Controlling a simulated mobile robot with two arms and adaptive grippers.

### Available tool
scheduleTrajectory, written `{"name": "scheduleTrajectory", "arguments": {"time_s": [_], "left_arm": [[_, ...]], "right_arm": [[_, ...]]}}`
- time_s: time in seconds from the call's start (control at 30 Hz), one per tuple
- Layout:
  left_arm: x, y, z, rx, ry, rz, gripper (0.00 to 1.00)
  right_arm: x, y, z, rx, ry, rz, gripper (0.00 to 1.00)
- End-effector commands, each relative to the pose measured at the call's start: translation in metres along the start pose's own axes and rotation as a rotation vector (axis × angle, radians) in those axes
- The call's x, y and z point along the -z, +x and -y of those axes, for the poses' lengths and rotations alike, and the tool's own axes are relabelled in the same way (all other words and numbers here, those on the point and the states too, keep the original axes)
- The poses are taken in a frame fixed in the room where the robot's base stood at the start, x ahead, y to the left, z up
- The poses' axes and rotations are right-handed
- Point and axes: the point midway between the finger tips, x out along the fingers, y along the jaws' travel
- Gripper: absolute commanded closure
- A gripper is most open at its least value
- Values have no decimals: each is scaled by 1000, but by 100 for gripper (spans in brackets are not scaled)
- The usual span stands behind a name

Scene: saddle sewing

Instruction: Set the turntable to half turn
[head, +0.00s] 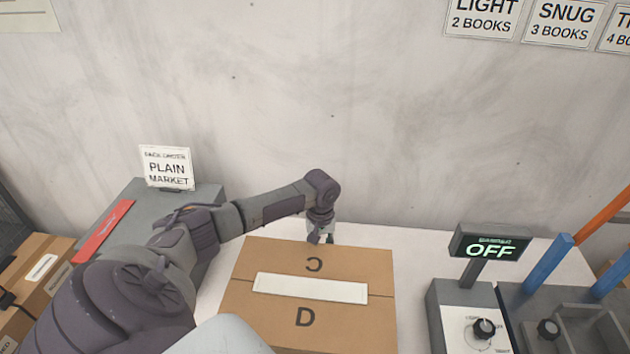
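A closed cardboard box (270,325) stands on the white table in the middle of the head view. Its top carries a white strip, an upside-down C on the far flap and an upright D on the near flap. I cannot see a turntable; anything under the box is hidden. My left arm reaches in from the left, and its gripper (322,238) points down just behind the box's far edge. Its fingers are small and partly hidden, so I cannot tell if they are open or touching anything. My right gripper is not in view.
At the right stand a grey control box (448,318) with a black knob (484,328) and a display (490,246) reading OFF. Beside it is a machine with blue posts (548,262). A grey unit with a PLAIN MARKET card (167,168) stands left, near another carton (38,262).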

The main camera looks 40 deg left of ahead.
Motion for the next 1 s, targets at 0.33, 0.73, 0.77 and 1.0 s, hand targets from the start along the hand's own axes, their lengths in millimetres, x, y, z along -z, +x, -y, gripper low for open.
{"name": "scheduleTrajectory", "arguments": {"time_s": [0.33,0.73,0.77,1.0], "left_arm": [[1,0,-1,3,-1,-3,61],[0,0,-1,2,0,-2,42],[1,-1,-1,2,0,-2,42],[2,-34,-1,0,0,-5,42]], "right_arm": [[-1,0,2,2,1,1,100],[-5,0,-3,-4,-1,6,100],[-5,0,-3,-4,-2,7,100],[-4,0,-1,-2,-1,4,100]]}}
